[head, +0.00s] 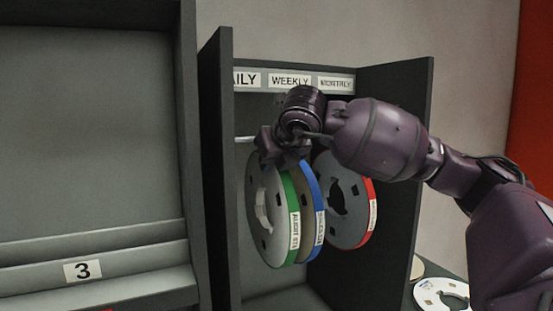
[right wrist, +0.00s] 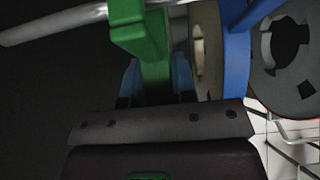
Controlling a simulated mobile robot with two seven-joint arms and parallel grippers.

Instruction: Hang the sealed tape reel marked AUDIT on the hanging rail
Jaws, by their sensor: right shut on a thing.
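The reel with the green band (head: 268,215) has a white label that seems to read AUDIT, in small letters. It is upright at the left of the hanging rail (head: 244,138). My right gripper (head: 280,153) is shut on its green hanger (right wrist: 150,45) at the top, seen between the fingers (right wrist: 157,82) in the right wrist view. The rail (right wrist: 55,24) meets the hook there; I cannot tell whether the hook rests on it. Just right are a blue-banded reel (head: 313,215) and, farther right, a red-banded reel (head: 345,200). My left gripper is out of view.
The dark cabinet has side walls (head: 217,170) (head: 395,180) close around the reels. Labels above read WEEKLY (head: 290,81), MONTHLY (head: 336,82) and a partly hidden one ending in ILY. A bay marked 3 (head: 83,270) stands left. A white reel (head: 440,292) lies lower right.

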